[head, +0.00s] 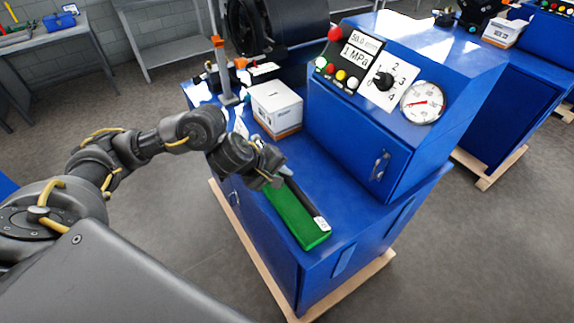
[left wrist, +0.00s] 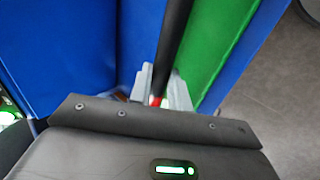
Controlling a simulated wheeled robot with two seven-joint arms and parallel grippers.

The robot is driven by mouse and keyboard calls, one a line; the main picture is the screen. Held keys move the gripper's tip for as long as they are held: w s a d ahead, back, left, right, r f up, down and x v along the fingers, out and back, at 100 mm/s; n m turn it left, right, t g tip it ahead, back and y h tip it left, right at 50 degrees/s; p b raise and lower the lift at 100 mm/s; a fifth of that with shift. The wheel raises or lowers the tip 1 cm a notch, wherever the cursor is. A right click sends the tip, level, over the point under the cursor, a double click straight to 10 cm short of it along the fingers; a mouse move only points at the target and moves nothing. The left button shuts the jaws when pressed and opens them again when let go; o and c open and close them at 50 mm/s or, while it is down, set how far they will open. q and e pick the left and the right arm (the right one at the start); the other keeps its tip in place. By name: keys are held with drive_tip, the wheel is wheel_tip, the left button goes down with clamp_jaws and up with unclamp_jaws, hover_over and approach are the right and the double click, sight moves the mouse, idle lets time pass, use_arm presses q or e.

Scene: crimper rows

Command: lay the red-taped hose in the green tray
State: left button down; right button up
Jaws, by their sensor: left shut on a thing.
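The hose (head: 302,201) is a black tube with a pale end fitting, seen in the head view. My left gripper (head: 274,180) is shut on it near its upper-left end. In the left wrist view the hose (left wrist: 174,38) runs up from between the fingers (left wrist: 160,92), with a bit of red tape showing at the grip. The green tray (head: 284,212) lies on the blue bench top under the hose; it also shows in the left wrist view (left wrist: 215,38). The hose lies along the tray's length; I cannot tell whether it touches the tray floor. My right gripper is out of view.
A white box (head: 277,108) stands on the bench behind the tray. The blue machine cabinet (head: 350,135), with a gauge (head: 423,103) and knobs, rises close to the right of the tray. The bench edge lies just in front of the tray, with grey floor beyond.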

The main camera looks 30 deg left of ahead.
use_arm(q)
drive_tip(key=shift+s+a+f+b, duration=0.1)
drive_tip(key=shift+s+f+b, duration=0.4)
drive_tip(key=f, duration=0.1)
drive_tip(key=f+b, duration=0.1)
drive_tip(key=f, duration=0.1)
drive_tip(key=shift+w+b, duration=0.25)
drive_tip(key=shift+b, duration=0.15)
drive_tip(key=shift+f+b, duration=0.45)
drive_tip(key=shift+f, duration=0.3)
drive_tip(key=shift+s+f, duration=0.1)
drive_tip(key=shift+f, duration=0.15)
drive_tip(key=shift+f+b, duration=0.3)
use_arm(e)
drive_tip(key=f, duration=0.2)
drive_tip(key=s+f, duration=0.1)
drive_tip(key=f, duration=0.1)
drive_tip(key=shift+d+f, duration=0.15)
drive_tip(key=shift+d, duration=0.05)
use_arm(q)
drive_tip(key=shift+f+b, duration=0.25)
drive_tip(key=shift+b, duration=0.1)
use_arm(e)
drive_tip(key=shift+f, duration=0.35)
